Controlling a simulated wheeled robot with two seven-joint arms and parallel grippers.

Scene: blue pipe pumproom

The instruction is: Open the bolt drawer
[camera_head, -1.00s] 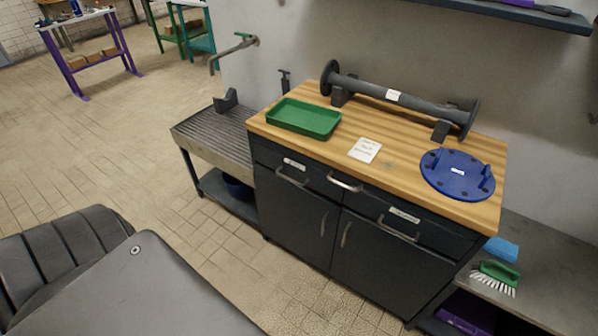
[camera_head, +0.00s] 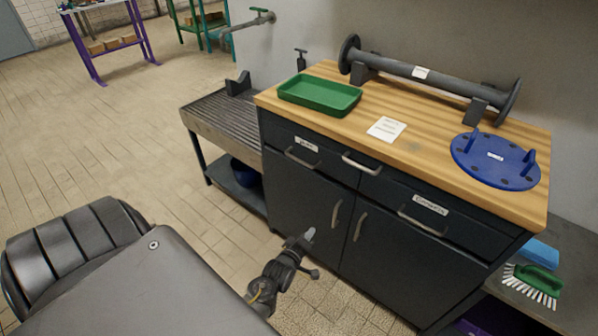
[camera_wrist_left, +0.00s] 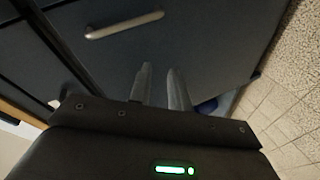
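The dark cabinet (camera_head: 300,200) has a left drawer (camera_head: 330,165) with a small white label (camera_head: 306,145) and a bar handle (camera_head: 300,158). Its right drawer (camera_head: 465,232) has a label (camera_head: 430,204) and a handle (camera_head: 421,222). The label text is too small to read surely. Both drawers look shut. My left gripper (camera_head: 309,235) is in front of the left door, below the left drawer and apart from its handle. In the left wrist view its two fingers (camera_wrist_left: 161,88) stand apart with nothing between them. My right gripper is not in view.
Two door handles (camera_head: 336,213) sit below the drawers, and another handle (camera_head: 361,163) is at the top middle. The wooden top (camera_head: 420,155) holds a green tray (camera_head: 320,94), a pipe (camera_head: 430,78) and a blue flange (camera_head: 495,160). Floor to the left is open.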

